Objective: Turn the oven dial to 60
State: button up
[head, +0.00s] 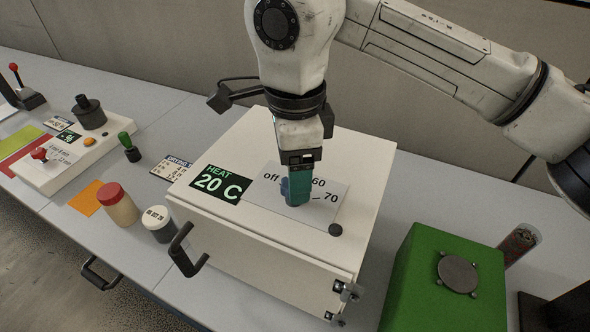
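The white oven (262,245) stands on the bench in the head view, its door with a black handle facing front. Its black display (221,184) reads HEAT 20 C. A light dial plate (262,212) on top shows "off", "60" and "70"; other marks are hidden by my gripper. My gripper (297,190) points down with its teal fingers at the middle of this plate, where the dial sits. A blue part shows at the fingertips; I cannot tell if it is dial or finger. The dial's pointer and the gap between the fingers are hidden.
A green box (445,285) with a round metal lid stands right of the oven. A clear tube (520,243) lies behind the green box.

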jog(key=shift+f, duration=0.85)
jog(key=c, duration=1.1)
